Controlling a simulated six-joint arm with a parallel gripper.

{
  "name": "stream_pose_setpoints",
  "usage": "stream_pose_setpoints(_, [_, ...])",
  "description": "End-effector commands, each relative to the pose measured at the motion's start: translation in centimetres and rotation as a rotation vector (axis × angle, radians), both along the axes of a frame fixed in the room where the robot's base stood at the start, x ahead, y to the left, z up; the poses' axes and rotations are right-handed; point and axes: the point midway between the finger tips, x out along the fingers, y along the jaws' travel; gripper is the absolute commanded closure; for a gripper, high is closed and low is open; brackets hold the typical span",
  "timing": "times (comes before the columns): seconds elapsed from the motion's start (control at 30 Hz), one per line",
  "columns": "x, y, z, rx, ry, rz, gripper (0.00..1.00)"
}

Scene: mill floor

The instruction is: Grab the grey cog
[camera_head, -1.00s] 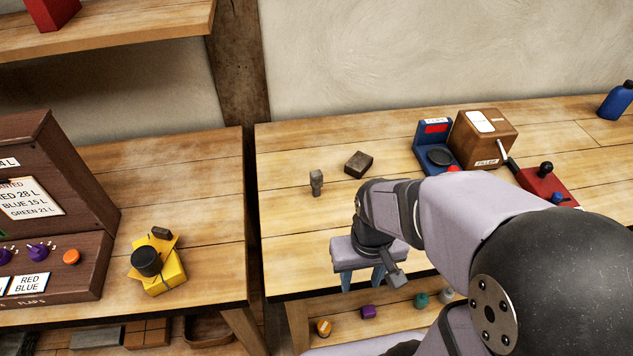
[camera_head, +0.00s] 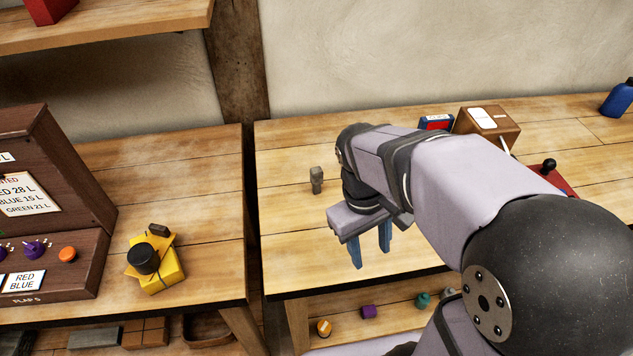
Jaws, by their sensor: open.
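My gripper (camera_head: 370,248) is open and empty, its two blue fingers pointing down in front of the right-hand bench. A small grey piece (camera_head: 448,292), perhaps the grey cog, is on the shelf below that bench, right of a teal piece (camera_head: 423,300). It is too small to make out teeth, and my arm is close beside it in the picture. My gripper is up and to the left of it in the picture, well apart. A small grey upright object (camera_head: 316,180) stands on the bench top, left of my gripper; I cannot tell exactly what it is.
The lower shelf also holds a purple piece (camera_head: 368,311) and an orange-and-white piece (camera_head: 324,328). A brown box (camera_head: 489,121) and a blue bottle (camera_head: 617,98) stand at the back of the bench. The left bench holds a yellow block (camera_head: 160,278) and a control panel (camera_head: 45,262).

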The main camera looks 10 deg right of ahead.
Motion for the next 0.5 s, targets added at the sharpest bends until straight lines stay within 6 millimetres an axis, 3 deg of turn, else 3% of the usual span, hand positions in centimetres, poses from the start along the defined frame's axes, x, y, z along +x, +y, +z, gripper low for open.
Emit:
stream_pose_setpoints(0.27, [6.3,-2.0,-1.1,-0.226,0.157,0.393,0.59])
stream_pose_setpoints(0.5, [15.8,-2.1,-1.1,-0.571,0.393,0.804,0.59])
